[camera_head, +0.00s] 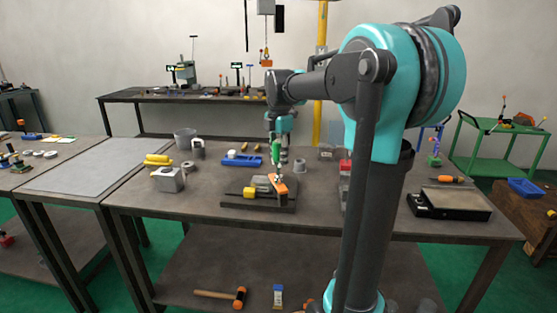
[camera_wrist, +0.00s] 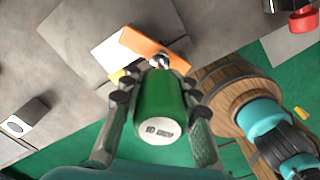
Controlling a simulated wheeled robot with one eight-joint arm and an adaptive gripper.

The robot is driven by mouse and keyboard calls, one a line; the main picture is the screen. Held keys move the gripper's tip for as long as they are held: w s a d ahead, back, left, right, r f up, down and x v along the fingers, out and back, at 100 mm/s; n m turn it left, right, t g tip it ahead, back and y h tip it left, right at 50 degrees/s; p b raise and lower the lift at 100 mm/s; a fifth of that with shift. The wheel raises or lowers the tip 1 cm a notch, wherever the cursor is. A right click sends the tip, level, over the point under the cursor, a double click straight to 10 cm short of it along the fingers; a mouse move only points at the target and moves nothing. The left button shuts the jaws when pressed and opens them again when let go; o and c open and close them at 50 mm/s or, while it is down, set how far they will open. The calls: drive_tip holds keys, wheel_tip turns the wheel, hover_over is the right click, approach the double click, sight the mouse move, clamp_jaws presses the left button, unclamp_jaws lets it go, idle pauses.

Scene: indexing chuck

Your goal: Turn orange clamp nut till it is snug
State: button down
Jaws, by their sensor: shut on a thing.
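My gripper (camera_head: 277,158) is shut on the green handle (camera_wrist: 160,106) of a tool, which also shows in the head view (camera_head: 276,150). The tool points down at a fixture, and its metal tip (camera_wrist: 160,62) is at the orange part (camera_wrist: 150,44). In the head view the orange part (camera_head: 279,186) sits on a dark base block (camera_head: 258,205). I cannot make out the clamp nut separately; the handle and tip cover part of the spot. Whether the tip is seated on it cannot be told.
A yellow-and-black piece (camera_head: 249,192) lies on the base beside the orange part. A black box (camera_head: 449,203) is at the right. The table front is mostly clear.

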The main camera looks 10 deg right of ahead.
drive_tip(key=shift+m, duration=0.7)
drive_tip(key=m, duration=0.3)
drive_tip(key=shift+m, duration=0.4)
drive_tip(key=shift+m, duration=0.3)
drive_tip(key=shift+r, duration=0.75)
drive_tip(key=shift+r, duration=0.1)
